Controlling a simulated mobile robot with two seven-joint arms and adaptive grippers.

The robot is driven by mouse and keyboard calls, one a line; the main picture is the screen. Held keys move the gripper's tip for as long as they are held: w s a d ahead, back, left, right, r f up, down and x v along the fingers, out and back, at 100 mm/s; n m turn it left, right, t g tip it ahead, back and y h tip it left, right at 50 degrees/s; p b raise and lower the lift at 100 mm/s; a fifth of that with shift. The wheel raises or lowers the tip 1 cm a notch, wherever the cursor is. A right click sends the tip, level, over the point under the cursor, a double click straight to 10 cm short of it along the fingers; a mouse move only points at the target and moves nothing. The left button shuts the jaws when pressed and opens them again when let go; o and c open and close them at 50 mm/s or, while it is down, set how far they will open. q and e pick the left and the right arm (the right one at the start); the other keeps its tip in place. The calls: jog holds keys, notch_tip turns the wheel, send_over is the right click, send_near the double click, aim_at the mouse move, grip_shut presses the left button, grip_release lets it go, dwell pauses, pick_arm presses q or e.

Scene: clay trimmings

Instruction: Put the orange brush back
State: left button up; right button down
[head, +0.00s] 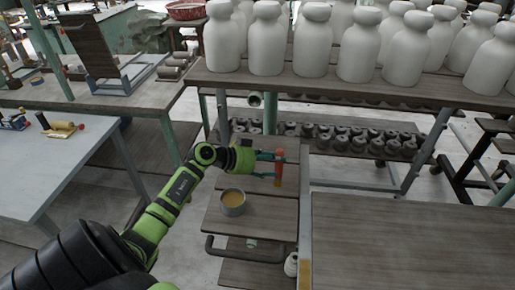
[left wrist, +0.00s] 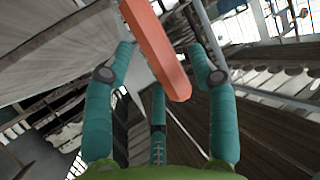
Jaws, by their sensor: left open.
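The orange brush (head: 279,168) shows as an upright orange bar above the small wooden cart in the head view. In the left wrist view its orange bar (left wrist: 158,50) runs slanted between the fingers. My left gripper (head: 268,167) is at the brush, its teal fingers on either side of it. The fingers stand apart, and I see gaps between them and the bar. I cannot tell what the brush's lower end rests on. My right gripper is not in view.
A grey pot with tan contents (head: 233,203) stands on the cart (head: 262,227), near my forearm. A shelf (head: 330,85) with several white bottles is behind. A wooden table (head: 410,240) at right is bare. A grey table (head: 60,160) at left holds tools.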

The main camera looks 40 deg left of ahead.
pick_arm(q)
jog(key=b+v, duration=0.2)
jog(key=v, duration=0.9)
jog(key=shift+s+a, duration=0.15)
jog(key=shift+s, duration=0.05)
jog(key=shift+r, duration=0.15)
